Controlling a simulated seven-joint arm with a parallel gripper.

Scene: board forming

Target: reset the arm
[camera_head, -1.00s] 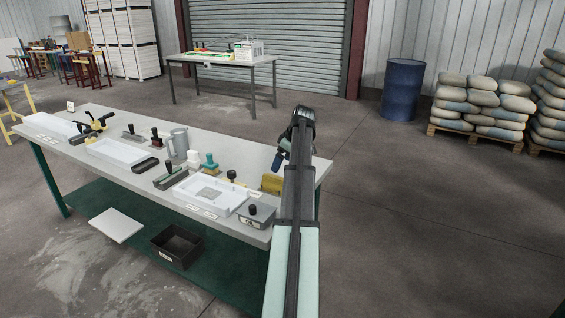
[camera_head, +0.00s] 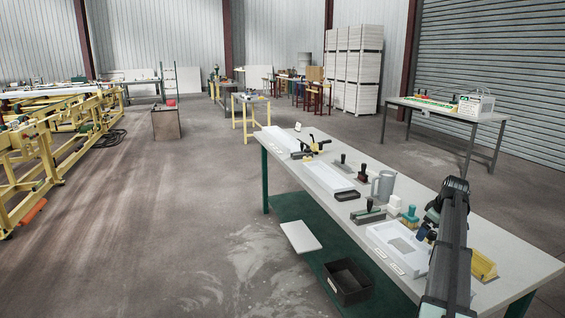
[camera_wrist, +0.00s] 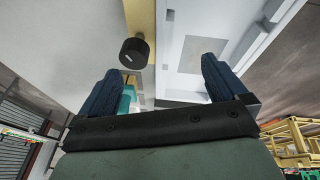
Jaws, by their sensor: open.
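My gripper (camera_head: 428,228) hangs over the right part of the workbench (camera_head: 520,272), by the right end of a white tray with a grey square (camera_head: 380,234). In the wrist view, my gripper (camera_wrist: 160,86) shows two dark blue fingers spread wide apart with nothing held between them. Beyond the fingers lie a black round knob (camera_wrist: 134,52) and the white tray (camera_wrist: 252,42). My arm hides part of the bench's right end.
A yellow block (camera_head: 482,265) stands right of my arm. A teal-handled stamp (camera_head: 410,217), a grey jug (camera_head: 384,186) and several hand tools crowd the bench. A black bin (camera_head: 347,281) sits on the lower shelf. Open floor (camera_head: 150,220) lies to the left.

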